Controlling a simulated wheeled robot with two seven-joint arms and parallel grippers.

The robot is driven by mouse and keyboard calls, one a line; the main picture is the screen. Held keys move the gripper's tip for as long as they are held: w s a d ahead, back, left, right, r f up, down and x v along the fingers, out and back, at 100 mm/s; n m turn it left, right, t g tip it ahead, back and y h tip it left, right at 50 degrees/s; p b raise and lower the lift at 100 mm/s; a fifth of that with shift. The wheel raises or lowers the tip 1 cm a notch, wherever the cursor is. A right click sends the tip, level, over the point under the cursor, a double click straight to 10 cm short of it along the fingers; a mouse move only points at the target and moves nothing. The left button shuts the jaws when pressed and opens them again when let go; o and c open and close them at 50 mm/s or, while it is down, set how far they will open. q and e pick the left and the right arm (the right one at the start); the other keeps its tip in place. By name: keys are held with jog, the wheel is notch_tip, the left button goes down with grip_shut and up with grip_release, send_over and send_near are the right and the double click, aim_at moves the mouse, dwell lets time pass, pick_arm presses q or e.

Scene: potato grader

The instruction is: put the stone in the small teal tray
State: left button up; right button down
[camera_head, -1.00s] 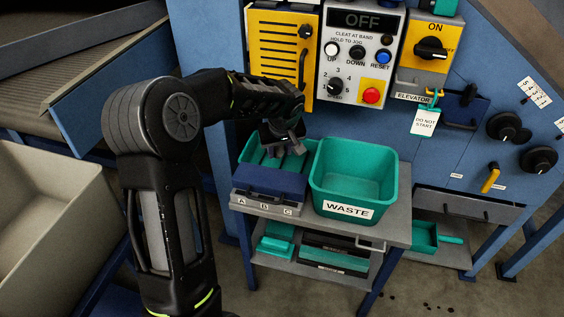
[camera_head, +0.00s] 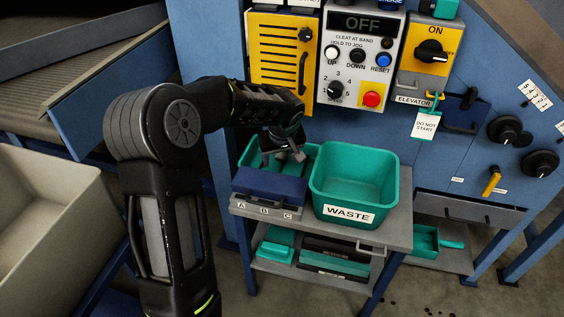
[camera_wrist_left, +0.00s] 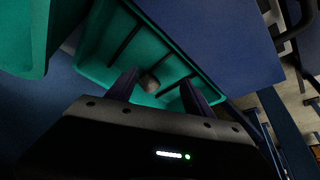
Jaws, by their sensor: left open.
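A small brownish stone (camera_wrist_left: 149,83) shows in the left wrist view between my fingertips, over the floor of a teal tray with dark dividers (camera_wrist_left: 105,15). I cannot tell whether it rests on the tray floor. In the head view this divided teal tray (camera_head: 250,151) sits on the cart's left side, behind a dark blue block. My left gripper (camera_head: 285,158) is over it, pointing down; in the wrist view its two fingers (camera_wrist_left: 157,88) are apart, one on each side of the stone. The stone cannot be made out in the head view. My right gripper is out of view.
A large teal WASTE bin (camera_head: 355,165) stands right beside the tray on the grey cart (camera_head: 398,225). The dark blue block (camera_head: 270,184) sits above labels A, B, C. Another small teal tray (camera_head: 425,241) is at lower right. A control panel (camera_head: 360,60) rises behind.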

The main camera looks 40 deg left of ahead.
pick_arm(q)
jog(key=shift+r, duration=0.1)
jog(key=v, duration=0.7)
jog(key=shift+r+p, duration=0.25)
jog(key=shift+p, duration=0.2)
jog(key=shift+s+d, duration=0.1)
